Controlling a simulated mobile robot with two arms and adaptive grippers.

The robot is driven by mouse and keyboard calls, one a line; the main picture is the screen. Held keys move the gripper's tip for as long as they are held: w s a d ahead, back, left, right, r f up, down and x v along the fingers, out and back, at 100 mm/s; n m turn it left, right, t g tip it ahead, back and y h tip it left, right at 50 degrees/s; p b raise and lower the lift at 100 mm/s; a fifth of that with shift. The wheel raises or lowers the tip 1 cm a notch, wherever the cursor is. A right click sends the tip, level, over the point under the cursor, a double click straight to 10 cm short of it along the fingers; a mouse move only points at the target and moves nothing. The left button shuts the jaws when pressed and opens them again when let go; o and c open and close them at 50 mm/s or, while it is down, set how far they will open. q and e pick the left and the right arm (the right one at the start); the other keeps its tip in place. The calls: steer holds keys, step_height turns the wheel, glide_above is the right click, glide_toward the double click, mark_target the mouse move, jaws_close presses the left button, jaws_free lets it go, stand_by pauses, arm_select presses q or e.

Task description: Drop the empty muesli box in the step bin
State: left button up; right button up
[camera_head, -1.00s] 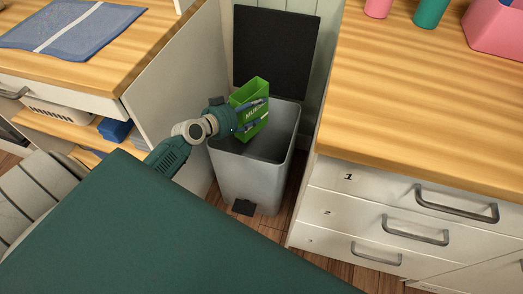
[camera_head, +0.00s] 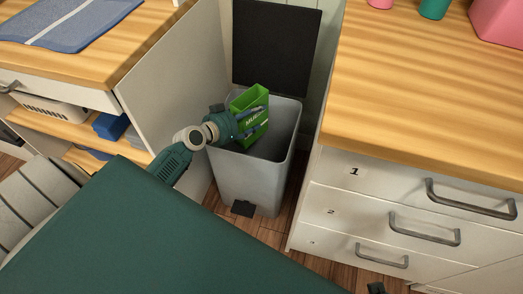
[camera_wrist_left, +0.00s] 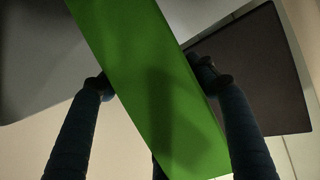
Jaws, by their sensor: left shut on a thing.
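The green muesli box (camera_head: 244,102) is held in my left gripper (camera_head: 254,122), over the mouth of the step bin. In the left wrist view the muesli box (camera_wrist_left: 150,80) is tilted between the two fingers of my left gripper (camera_wrist_left: 153,84). The grey step bin (camera_head: 246,177) stands on the floor between two counters. Its dark lid (camera_head: 275,45) is up against the wall, and its black pedal (camera_head: 242,208) is at the front. The box's lower part appears to be within the bin opening. My right gripper is not clearly in view.
A white cabinet side panel (camera_head: 175,80) is close to the bin's left. A drawer unit (camera_head: 375,215) under a wooden counter (camera_head: 430,90) is to its right. A blue cloth (camera_head: 65,22) lies on the left counter. A pink container (camera_head: 498,22) is at the upper right.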

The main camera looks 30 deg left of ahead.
arm_select(q)
steer(key=shift+f, duration=0.15)
arm_select(e)
steer(key=shift+r, duration=0.5)
arm_select(q)
steer(key=o, duration=2.1)
steer(key=shift+c, duration=0.2)
steer(key=v, duration=1.2)
